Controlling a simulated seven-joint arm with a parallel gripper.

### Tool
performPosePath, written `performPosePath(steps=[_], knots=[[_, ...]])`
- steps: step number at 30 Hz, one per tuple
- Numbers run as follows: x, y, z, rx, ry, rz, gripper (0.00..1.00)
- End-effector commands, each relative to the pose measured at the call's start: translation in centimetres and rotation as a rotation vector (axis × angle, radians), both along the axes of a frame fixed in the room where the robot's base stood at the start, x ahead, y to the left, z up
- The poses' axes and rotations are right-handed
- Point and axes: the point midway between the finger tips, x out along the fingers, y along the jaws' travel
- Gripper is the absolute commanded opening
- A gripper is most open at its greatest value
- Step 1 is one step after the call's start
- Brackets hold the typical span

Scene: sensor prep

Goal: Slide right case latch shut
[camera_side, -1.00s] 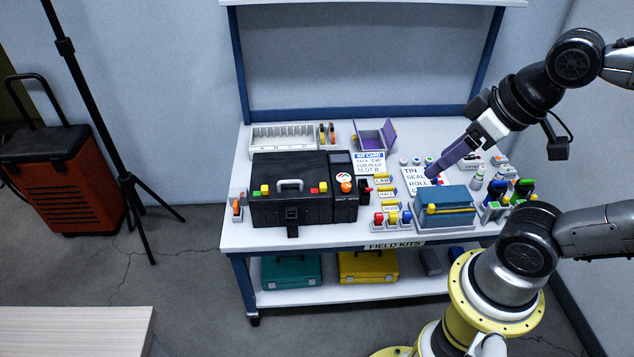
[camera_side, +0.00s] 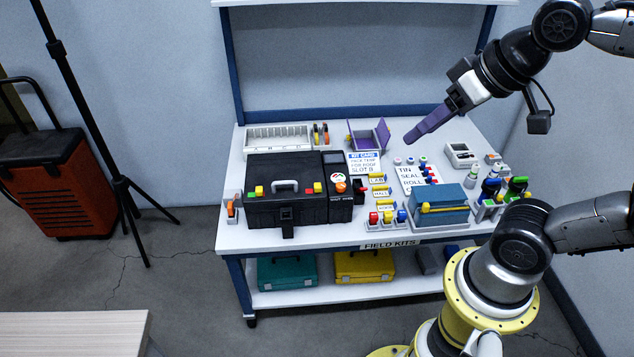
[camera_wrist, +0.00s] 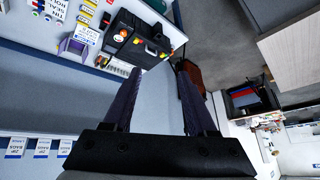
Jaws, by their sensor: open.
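A black case (camera_side: 272,212) with a grey handle stands on the left half of the workbench, and its lid looks down. Small yellow and red-orange parts (camera_side: 319,187) show at the right of its top edge, and green and yellow parts (camera_side: 256,191) at the left. A dark tab (camera_side: 287,216) hangs at its front middle. Whether its latches are shut is too small to tell. My gripper (camera_side: 408,139), with purple fingers, is empty above the back of the bench, right of the case and apart from it. In the wrist view, its fingers (camera_wrist: 160,75) are spread, and the case (camera_wrist: 134,40) lies beyond them.
A panel with a round dial (camera_side: 338,178) adjoins the case's right side. Right of it stand label cards (camera_side: 366,164), coloured blocks (camera_side: 388,217), a teal box (camera_side: 441,206) and bottles. A purple open bin (camera_side: 368,137) and a grey tray (camera_side: 278,138) line the back.

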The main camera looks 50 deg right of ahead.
Motion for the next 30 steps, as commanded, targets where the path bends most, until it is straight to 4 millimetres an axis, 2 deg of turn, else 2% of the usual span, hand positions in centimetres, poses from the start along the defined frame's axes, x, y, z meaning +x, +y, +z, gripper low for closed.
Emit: performPosePath(steps=[1, 3, 7, 11, 14, 19, 23, 27, 30], knots=[[1.6, -0.1, 1.0, 0.016, 0.005, -0.031, 0.57], [3.6, -0.3, 2.0, 0.036, 0.009, -0.072, 0.57], [7.8, -0.9, 3.1, 0.071, 0.032, -0.147, 0.57], [12.7, -1.7, 3.2, 0.103, 0.072, -0.227, 0.57], [16.6, -2.7, 2.4, 0.124, 0.106, -0.287, 0.57], [22.9, -4.5, -0.7, 0.152, 0.175, -0.382, 0.57], [27.1, -6.2, -4.5, 0.167, 0.236, -0.447, 0.57], [30.6, -8.1, -9.9, 0.175, 0.311, -0.509, 0.57], [32.3, -9.5, -14.3, 0.177, 0.37, -0.54, 0.57]])
